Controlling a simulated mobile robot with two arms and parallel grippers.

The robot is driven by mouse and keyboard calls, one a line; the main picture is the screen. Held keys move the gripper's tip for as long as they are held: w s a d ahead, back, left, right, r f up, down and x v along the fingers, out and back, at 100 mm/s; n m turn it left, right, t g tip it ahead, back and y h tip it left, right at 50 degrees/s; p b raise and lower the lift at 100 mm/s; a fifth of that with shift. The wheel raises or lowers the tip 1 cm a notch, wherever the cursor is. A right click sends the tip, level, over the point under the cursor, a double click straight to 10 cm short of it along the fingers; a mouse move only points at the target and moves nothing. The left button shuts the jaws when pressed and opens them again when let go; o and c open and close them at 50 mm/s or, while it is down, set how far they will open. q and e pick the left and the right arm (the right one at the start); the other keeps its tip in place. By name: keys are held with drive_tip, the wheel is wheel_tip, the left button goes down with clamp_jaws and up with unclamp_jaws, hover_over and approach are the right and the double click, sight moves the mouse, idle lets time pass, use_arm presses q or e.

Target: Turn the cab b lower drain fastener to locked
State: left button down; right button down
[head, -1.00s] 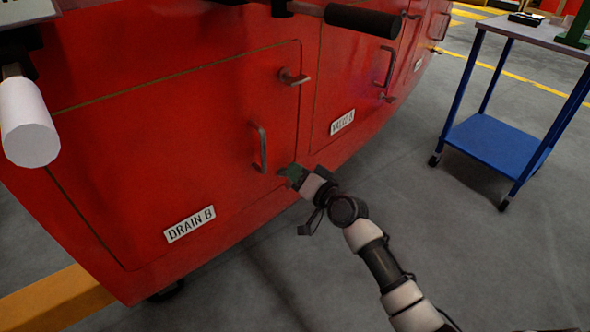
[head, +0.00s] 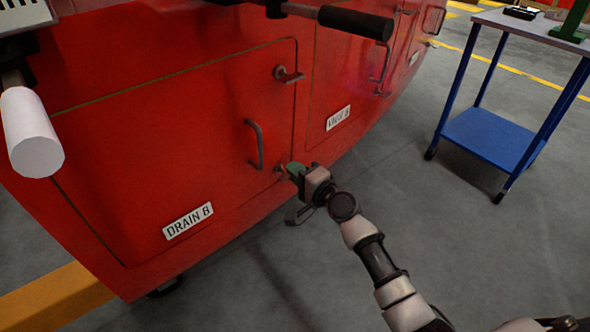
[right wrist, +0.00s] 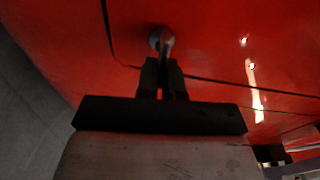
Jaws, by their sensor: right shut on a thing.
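The red DRAIN B door (head: 190,130) is closed and has a grey pull handle (head: 256,145). Its upper fastener (head: 288,75) has a lever that sticks out to the right, across the door's edge. The lower fastener (head: 279,168) is at the door's lower right corner, mostly hidden behind my right gripper (head: 290,170). In the right wrist view the lower fastener's round base and lever (right wrist: 161,40) show just beyond the fingertips. My right gripper (right wrist: 162,66) is shut on that lever. The lever's exact angle is hard to tell. My left gripper is not in view.
The neighbouring VALVE B door (head: 350,90) has its own handle. A black-gripped bar (head: 355,22) and a white cylinder (head: 32,130) jut out above. A blue cart (head: 490,135) stands at right. Grey floor between is clear.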

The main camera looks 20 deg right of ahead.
drive_tip(key=shift+d+m, duration=0.1)
drive_tip(key=shift+m, duration=0.2)
drive_tip(key=c, duration=1.3)
unclamp_jaws()
drive_tip(key=shift+o, duration=0.2)
drive_tip(key=v, duration=1)
drive_tip(key=shift+s, duration=0.4)
drive_tip(key=shift+d, duration=0.15)
